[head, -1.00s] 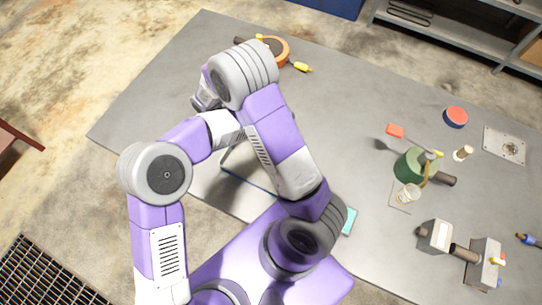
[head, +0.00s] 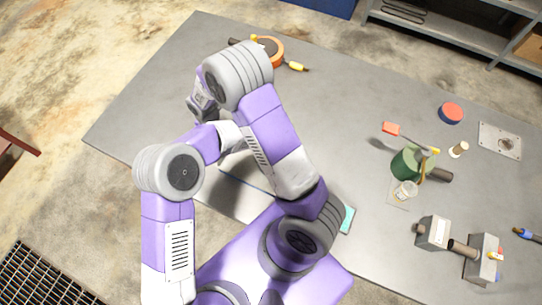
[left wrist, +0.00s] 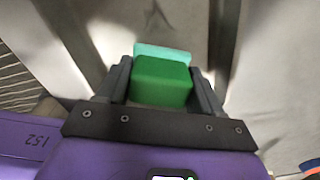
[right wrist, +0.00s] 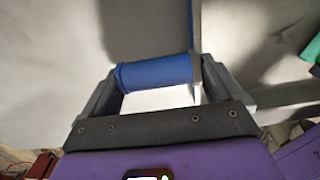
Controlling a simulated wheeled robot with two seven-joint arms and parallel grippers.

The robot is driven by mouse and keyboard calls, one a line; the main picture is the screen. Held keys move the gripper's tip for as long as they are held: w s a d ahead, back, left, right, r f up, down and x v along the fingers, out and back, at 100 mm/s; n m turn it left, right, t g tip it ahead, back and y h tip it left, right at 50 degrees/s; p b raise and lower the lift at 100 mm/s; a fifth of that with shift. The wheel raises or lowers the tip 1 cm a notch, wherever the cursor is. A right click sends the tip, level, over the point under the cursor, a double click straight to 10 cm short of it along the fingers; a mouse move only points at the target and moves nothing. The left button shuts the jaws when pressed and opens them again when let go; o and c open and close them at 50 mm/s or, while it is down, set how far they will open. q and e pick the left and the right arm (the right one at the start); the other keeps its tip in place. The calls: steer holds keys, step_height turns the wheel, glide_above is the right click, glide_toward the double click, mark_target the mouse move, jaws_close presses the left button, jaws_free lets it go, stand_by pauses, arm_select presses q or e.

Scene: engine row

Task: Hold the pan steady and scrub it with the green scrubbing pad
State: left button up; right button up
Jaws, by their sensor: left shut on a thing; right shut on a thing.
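The green scrubbing pad (left wrist: 162,82), a green block with a pale teal face, is between the fingers of my left gripper (left wrist: 160,88) in the left wrist view. The gripper is shut on it. In the right wrist view my right gripper (right wrist: 158,80) is shut on a blue cylindrical handle (right wrist: 155,73), with a plain grey surface beyond it. I cannot tell whether that surface is the pan or the table. In the head view my arms cover the work area, so the pan's outline and any contact with the pad are hidden.
The grey table (head: 335,115) is clear in the middle. To the right are a green can-like item (head: 408,163), a red-topped disc (head: 452,113), a metal plate (head: 499,141) and grey machine blocks (head: 433,232). An orange ring-shaped item (head: 272,50) lies at the back.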

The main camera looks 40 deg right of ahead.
arm_select(q)
steer(key=shift+w+f, duration=0.1)
steer(key=shift+f, duration=0.6)
steer(key=shift+w+a+r, duration=0.2)
steer(key=shift+w+a, duration=0.15)
steer(key=shift+w, duration=0.4)
steer(key=shift+w+a+f, duration=0.15)
steer(key=shift+w+a, duration=0.1)
steer(key=shift+w, duration=0.45)
steer(key=shift+w+a, duration=0.25)
steer(key=shift+w, duration=0.4)
steer(key=s, duration=0.1)
steer(key=s+d, duration=0.1)
steer(key=s, duration=0.2)
steer(key=shift+s+d, duration=0.3)
steer(key=shift+d, duration=0.1)
steer(key=shift+w+a, duration=0.35)
steer(key=shift+a, duration=0.2)
steer(key=shift+w+a, duration=0.35)
steer(key=shift+w, duration=0.55)
steer(key=shift+w+a, duration=0.35)
steer(key=shift+w, duration=0.55)
steer(key=shift+s+d, duration=0.3)
steer(key=shift+s, duration=0.45)
steer(key=shift+s+d, duration=0.25)
steer(key=shift+s, duration=0.45)
steer(key=shift+s+d, duration=0.3)
steer(key=shift+s, duration=0.45)
steer(key=shift+r, duration=4.1)
